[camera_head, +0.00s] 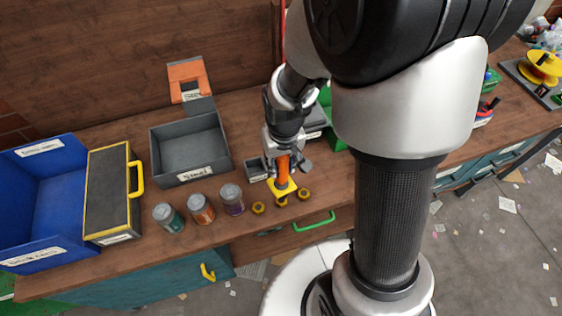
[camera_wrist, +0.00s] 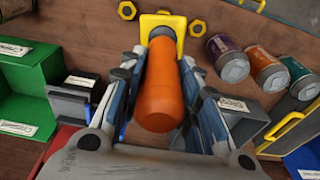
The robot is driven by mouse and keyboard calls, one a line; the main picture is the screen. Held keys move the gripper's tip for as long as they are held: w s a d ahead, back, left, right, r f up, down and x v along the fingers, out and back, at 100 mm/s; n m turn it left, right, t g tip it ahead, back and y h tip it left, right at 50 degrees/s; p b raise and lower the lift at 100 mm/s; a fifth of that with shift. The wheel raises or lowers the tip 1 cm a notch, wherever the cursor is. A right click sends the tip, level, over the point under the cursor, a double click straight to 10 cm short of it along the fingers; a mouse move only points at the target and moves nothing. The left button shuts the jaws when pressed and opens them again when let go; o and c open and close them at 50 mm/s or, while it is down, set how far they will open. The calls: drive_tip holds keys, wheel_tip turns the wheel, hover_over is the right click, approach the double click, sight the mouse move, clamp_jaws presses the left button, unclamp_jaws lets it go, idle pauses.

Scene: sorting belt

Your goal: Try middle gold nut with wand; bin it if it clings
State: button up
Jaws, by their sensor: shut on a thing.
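My gripper (camera_head: 286,168) is shut on the orange handle of the wand (camera_head: 283,167), which points down at the bench. It also shows in the wrist view (camera_wrist: 165,95). The wand's yellow head (camera_head: 283,188) is directly over the middle gold nut (camera_head: 281,201), whose lower edge shows below it. I cannot tell whether they touch or whether the nut clings. The left gold nut (camera_head: 258,208) and right gold nut (camera_head: 304,194) lie on the bench at either side. In the wrist view the head (camera_wrist: 178,25) covers most of the middle spot. An open grey bin (camera_head: 155,160) labelled "Steel" stands to the left.
Three jars (camera_head: 201,210) stand left of the nuts. A black-and-yellow case (camera_head: 112,190) and a blue bin (camera_head: 75,200) are farther left. A small dark box (camera_head: 256,170) stands close beside my gripper. A green bin (camera_wrist: 45,75) is at the left of the wrist view.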

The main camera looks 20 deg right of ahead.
wheel_tip(320, 180, up, 3)
drive_tip(key=shift+f+p, duration=0.15)
drive_tip(key=shift+p, duration=0.8)
idle(1.5)
